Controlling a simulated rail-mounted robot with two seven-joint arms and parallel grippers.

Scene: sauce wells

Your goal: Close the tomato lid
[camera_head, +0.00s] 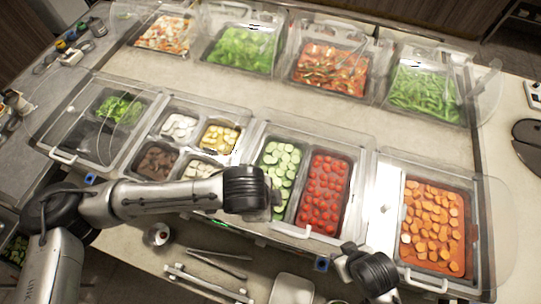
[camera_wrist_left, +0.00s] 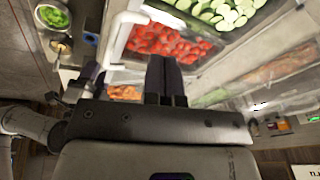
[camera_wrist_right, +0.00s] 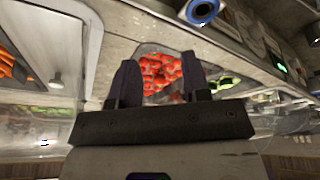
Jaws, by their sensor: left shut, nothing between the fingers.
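Cherry tomatoes (camera_head: 324,190) lie in the right compartment of the middle clear container, beside sliced cucumber (camera_head: 279,165). A white handle (camera_head: 296,232) shows at its front edge. Its clear lid is hard to make out, and I cannot tell how far it is open. My left gripper (camera_head: 277,198) is shut and empty over the front of the container, by the cucumber; its closed fingers show in the left wrist view (camera_wrist_left: 165,78). My right gripper (camera_head: 349,248) is at the front right of the tomatoes, fingers apart and empty in the right wrist view (camera_wrist_right: 160,82).
Several clear containers stand around: orange carrots (camera_head: 432,225) at right, white and brown foods (camera_head: 180,127) at left. A back row holds greens and a red food with tongs (camera_head: 333,63). More tongs (camera_head: 215,262) and a white tray (camera_head: 291,290) lie in front.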

